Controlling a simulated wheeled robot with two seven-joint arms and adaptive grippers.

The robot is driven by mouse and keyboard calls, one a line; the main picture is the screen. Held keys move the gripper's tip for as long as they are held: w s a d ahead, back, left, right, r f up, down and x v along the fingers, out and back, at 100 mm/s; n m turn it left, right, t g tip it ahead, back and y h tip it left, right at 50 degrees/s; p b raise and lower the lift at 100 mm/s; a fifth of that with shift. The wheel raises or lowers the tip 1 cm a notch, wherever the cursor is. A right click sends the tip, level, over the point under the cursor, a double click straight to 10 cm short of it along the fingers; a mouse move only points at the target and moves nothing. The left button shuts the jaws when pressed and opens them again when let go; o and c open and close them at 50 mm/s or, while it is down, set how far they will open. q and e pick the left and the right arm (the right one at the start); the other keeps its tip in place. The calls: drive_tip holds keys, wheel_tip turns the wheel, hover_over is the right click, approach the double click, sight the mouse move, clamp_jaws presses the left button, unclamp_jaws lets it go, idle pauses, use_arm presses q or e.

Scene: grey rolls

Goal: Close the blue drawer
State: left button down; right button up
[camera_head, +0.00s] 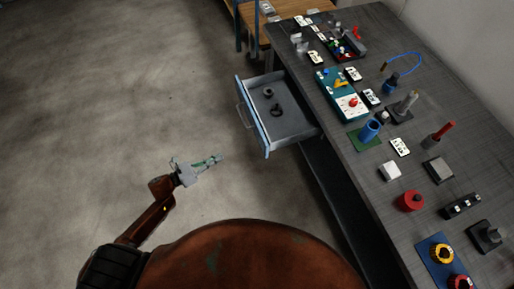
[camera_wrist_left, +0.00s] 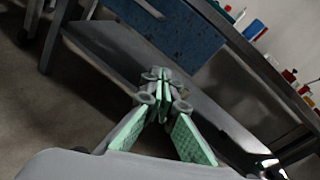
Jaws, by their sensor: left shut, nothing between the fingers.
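The blue drawer (camera_head: 258,131) is pulled out from the left side of the dark workbench in the head view. Its front faces left and has a handle, and two small dark round parts lie inside. In the left wrist view the blue drawer front (camera_wrist_left: 175,27) shows at the top. My left gripper (camera_head: 218,159) is shut and empty, out over the floor to the left of and nearer than the drawer, apart from it. Its green finger pads (camera_wrist_left: 165,108) meet in the wrist view. My right gripper is not in view.
The workbench top (camera_head: 345,181) holds many items: a teal board (camera_head: 335,90), a blue cup (camera_head: 370,130), a red round part (camera_head: 411,201) and several cards. A wooden table (camera_head: 256,37) stands behind the drawer. The floor left of the drawer is clear.

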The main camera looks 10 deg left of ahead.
use_arm(q)
drive_tip(key=s+d+r+m+g+h, duration=0.2)
drive_tip(key=d+r+m+h, duration=0.15)
drive_tip(key=r+m, duration=0.2)
drive_tip(key=m+b, duration=0.1)
drive_tip(key=b, duration=0.1)
approach(263, 146)
drive_tip(key=x, duration=0.6)
drive_tip(key=shift+d+r, duration=0.35)
drive_tip(key=shift+r, duration=0.05)
drive_tip(key=shift+d, duration=0.1)
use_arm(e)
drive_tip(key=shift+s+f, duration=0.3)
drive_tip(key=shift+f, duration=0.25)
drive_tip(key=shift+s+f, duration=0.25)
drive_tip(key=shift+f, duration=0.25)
